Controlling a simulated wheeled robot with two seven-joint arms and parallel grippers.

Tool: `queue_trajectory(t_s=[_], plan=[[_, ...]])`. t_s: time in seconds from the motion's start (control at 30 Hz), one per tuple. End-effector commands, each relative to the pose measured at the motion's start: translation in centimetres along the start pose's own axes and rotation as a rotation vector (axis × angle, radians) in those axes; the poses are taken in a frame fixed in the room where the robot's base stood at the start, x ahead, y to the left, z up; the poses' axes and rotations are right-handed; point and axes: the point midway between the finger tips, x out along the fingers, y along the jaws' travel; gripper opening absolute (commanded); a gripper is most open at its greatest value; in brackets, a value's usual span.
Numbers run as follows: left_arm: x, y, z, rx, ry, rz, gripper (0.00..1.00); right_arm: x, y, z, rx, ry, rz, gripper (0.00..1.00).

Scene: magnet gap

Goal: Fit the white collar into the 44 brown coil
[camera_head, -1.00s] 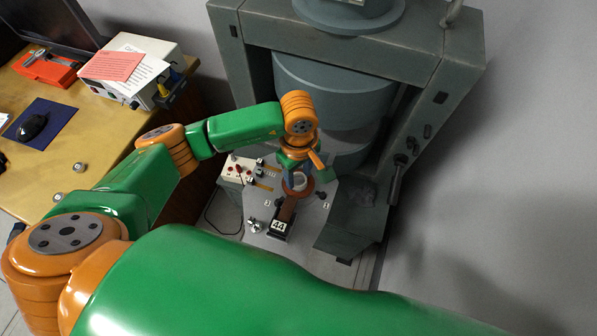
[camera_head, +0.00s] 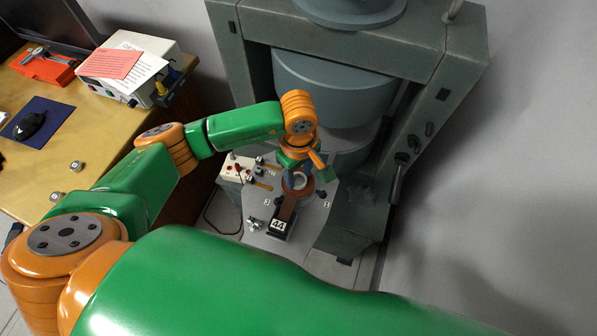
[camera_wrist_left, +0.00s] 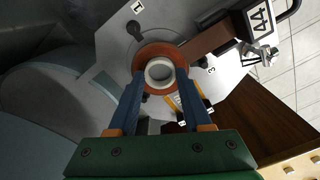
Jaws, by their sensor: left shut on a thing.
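The brown coil (camera_head: 291,193) lies at the end of a brown arm whose block carries the label 44 (camera_head: 278,225). In the left wrist view the coil (camera_wrist_left: 143,54) is a brown ring. The white collar (camera_wrist_left: 160,71) is a short white ring between the fingertips of my left gripper (camera_wrist_left: 159,82), which is shut on it. In that view the collar overlaps the coil's opening, a little toward the gripper side. The head view shows the collar (camera_head: 300,182) at the coil too. I cannot tell whether it is above the opening or inside it. My right gripper is not in view.
The big grey magnet frame (camera_head: 425,60) stands close behind and to the right. A white control box (camera_head: 238,169) with cables is left of the coil. The plate carries number labels and small knobs. A wooden desk (camera_head: 95,120) is at left.

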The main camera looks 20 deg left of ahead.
Motion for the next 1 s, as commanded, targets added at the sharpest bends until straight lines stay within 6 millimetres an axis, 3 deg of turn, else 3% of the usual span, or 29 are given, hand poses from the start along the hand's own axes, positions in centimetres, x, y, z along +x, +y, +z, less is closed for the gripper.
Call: queue_trajectory(t_s=[0.27, 0.3, 0.4, 0.73, 1.0], plan=[[0.3, 0.0, 0.0, 0.0, 0.0, 0.0, 0.0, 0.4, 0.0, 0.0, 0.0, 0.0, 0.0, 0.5], [0.3, 0.0, 0.0, 0.0, 0.0, 0.0, 0.6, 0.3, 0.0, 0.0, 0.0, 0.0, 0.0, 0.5], [0.2, 0.0, 0.0, 0.0, 0.0, 0.0, 0.84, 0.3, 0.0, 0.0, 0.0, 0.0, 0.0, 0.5], [-0.3, 0.1, 0.0, 0.0, 0.0, 0.002, 0.84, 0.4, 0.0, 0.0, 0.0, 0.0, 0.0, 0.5], [-5.6, 0.1, -0.1, 0.001, 0.002, 0.004, 0.84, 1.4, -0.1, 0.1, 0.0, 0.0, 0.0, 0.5]])
